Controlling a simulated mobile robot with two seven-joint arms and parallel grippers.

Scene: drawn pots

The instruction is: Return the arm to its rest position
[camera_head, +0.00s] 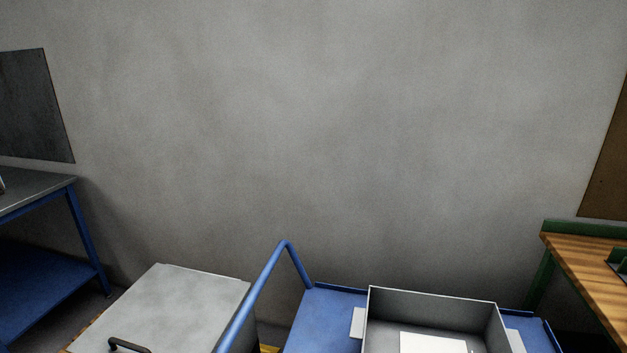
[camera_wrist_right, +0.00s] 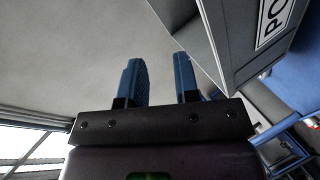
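My right gripper (camera_wrist_right: 158,82) shows in the right wrist view, with two blue fingers apart and nothing between them. A grey box (camera_wrist_right: 240,45) with a white label, its lettering partly cut off, is close beyond the fingers at the upper right. The gripper does not appear to hold it. Neither gripper nor arm shows in the head view, so my left gripper is out of sight.
A blue cart (camera_head: 325,310) with a blue rail carries an open grey bin (camera_head: 435,300) with a white sheet in it. A grey-topped case (camera_head: 180,305) stands left of it. A blue-framed bench (camera_head: 40,185) is far left, a wooden workbench (camera_head: 590,265) right.

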